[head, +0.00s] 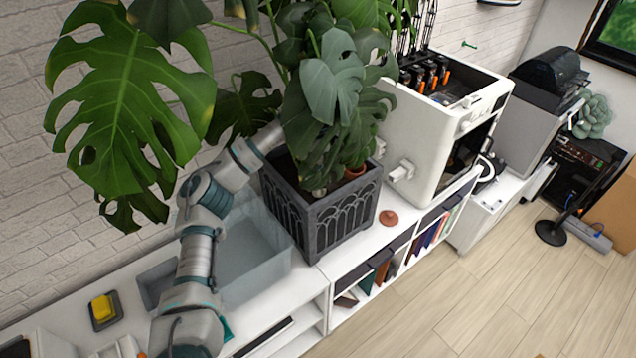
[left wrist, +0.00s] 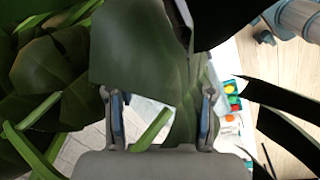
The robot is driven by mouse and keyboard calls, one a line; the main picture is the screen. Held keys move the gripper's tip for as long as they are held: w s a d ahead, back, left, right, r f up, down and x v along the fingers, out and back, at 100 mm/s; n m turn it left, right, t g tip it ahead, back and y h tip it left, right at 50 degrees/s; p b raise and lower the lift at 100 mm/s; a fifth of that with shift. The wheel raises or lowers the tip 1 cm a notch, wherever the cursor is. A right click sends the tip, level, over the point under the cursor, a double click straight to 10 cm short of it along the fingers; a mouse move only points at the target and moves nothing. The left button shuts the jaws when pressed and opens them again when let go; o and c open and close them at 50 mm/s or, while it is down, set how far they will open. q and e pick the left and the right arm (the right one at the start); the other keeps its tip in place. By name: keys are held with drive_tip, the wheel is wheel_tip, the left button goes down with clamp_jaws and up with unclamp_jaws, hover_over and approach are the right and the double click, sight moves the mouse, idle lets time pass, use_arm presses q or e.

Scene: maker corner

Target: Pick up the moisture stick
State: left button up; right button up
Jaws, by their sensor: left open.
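I cannot make out the moisture stick in either view. The large leafy plant (head: 333,85) stands in a dark grey square planter (head: 325,218) on the white shelf, and its leaves cover much of the soil. My left arm reaches up to the planter's back left, and its end goes in behind the leaves in the head view. In the left wrist view my left gripper (left wrist: 161,112) is open, with big leaves and a green stem (left wrist: 152,130) in front of and between its fingers. My right gripper is not in view.
A clear bin (head: 255,262) stands left of the planter. A white machine (head: 435,140) stands to its right, with a small terracotta piece (head: 388,218) on the shelf between. A yellow block on a dark base (head: 103,310) lies at far left. Leaves crowd the left gripper.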

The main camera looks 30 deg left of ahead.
sight(316, 179)
use_arm(q)
drive_tip(key=f, duration=0.2)
drive_tip(key=shift+a+f, duration=0.4)
drive_tip(key=f, duration=0.1)
drive_tip(key=f+p, duration=0.1)
drive_tip(key=f, duration=0.3)
drive_tip(key=shift+w+d, duration=0.1)
drive_tip(key=shift+w, duration=0.25)
clamp_jaws()
